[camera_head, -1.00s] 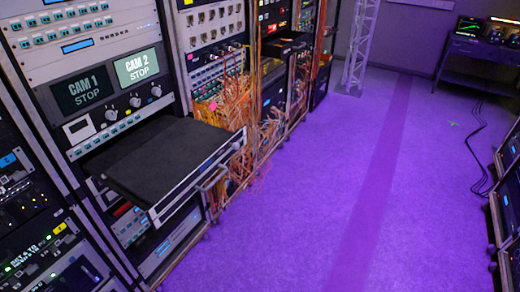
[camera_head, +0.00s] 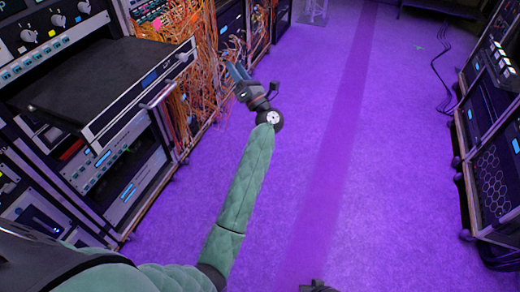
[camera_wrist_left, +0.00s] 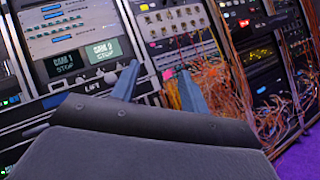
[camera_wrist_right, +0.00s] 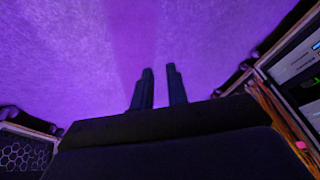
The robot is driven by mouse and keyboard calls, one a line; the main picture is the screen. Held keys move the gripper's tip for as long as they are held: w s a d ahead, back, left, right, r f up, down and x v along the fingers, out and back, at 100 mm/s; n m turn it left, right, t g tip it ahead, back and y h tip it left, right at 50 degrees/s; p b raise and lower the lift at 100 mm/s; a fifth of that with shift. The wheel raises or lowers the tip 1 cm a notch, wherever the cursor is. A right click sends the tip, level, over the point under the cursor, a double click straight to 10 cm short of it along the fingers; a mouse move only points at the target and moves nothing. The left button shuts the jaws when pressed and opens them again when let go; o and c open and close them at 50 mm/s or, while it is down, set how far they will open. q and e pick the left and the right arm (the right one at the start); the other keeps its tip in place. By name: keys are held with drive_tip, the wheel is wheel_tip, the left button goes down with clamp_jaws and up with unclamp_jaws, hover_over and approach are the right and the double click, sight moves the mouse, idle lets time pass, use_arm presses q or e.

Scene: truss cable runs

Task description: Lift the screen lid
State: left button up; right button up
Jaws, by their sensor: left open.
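The screen lid (camera_head: 105,78) is a flat black panel lying closed on a pulled-out rack drawer at the left in the head view. The drawer has a silver front edge (camera_head: 150,95). My left gripper (camera_head: 238,70) is open and empty, to the right of the drawer and apart from it.
Equipment racks line the left, with orange cables (camera_head: 185,50) hanging beyond the drawer. Another row of racks (camera_head: 490,125) stands at the right. The purple floor (camera_head: 330,150) between them is clear. Black cables (camera_head: 445,85) lie near the right side.

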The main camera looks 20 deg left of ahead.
sight(186, 58)
use_arm(q)
drive_tip(key=s+a+r+n+g+h, duration=0.1)
drive_tip(key=a+n+g, duration=0.3)
drive_tip(key=n, duration=0.1)
drive_tip(key=s+a+r+n+g+b, duration=0.1)
drive_tip(key=s+a+r+n+g, duration=0.1)
drive_tip(key=a+n+g, duration=0.2)
drive_tip(key=s+a+r+n+g+h+b, duration=0.1)
drive_tip(key=s+a+n+g, duration=0.1)
drive_tip(key=a+n+g, duration=0.2)
drive_tip(key=shift+a+r+n+h, duration=0.1)
drive_tip(key=shift+r+n+h, duration=0.1)
drive_tip(key=shift+n, duration=0.55)
drive_tip(key=shift+a+r+n+h, duration=0.1)
drive_tip(key=shift+r+n, duration=0.1)
drive_tip(key=shift+n, duration=0.55)
drive_tip(key=shift+a+f, duration=0.1)
drive_tip(key=shift+a, duration=0.55)
use_arm(e)
wheel_tip(186, 58, up, 14)
drive_tip(key=s+a, duration=0.1)
drive_tip(key=shift+s+a+f+y, duration=0.15)
drive_tip(key=shift+a+y, duration=0.1)
drive_tip(key=shift+y, duration=0.15)
use_arm(q)
clamp_jaws()
